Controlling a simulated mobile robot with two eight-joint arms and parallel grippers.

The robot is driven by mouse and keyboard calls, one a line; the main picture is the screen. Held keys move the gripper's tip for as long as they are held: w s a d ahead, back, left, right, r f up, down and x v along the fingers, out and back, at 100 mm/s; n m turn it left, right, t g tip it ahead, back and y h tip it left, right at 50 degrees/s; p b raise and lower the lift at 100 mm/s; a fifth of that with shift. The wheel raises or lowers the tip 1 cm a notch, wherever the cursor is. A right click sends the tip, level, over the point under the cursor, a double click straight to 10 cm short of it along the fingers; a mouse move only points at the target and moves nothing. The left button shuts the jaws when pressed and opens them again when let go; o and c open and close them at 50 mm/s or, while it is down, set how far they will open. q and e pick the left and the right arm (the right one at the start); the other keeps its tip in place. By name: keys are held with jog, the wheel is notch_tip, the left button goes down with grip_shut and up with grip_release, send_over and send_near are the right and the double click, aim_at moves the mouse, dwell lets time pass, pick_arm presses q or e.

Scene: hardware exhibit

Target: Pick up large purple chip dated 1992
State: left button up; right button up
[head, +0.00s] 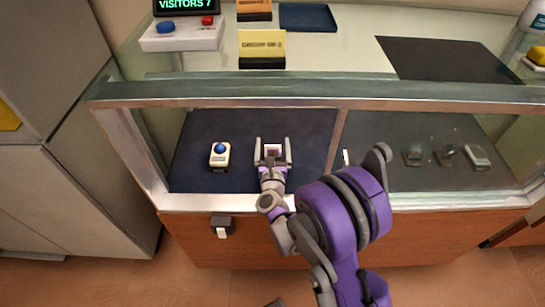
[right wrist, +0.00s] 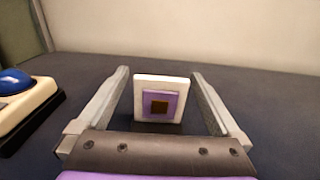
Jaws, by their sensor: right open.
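The purple chip (right wrist: 160,103) is a purple square with a dark centre on a white upright block, seen in the right wrist view between my right gripper's fingers. In the head view the chip (head: 272,152) shows small between the fingertips, inside the left part of the display case. My right gripper (head: 272,150) is open, with a finger on each side of the block and gaps between; it also shows in the right wrist view (right wrist: 160,95). No date is readable on the chip.
A cream device with a blue button (head: 219,155) stands left of my right gripper. The case's metal front frame (head: 330,104) runs above my arm, and a divider (head: 337,150) stands to the right. Several small exhibits (head: 447,155) sit in the right compartment.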

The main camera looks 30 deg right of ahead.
jog(key=shift+w+d, duration=0.35)
jog(key=shift+w, duration=0.2)
jog(key=c, duration=1.5)
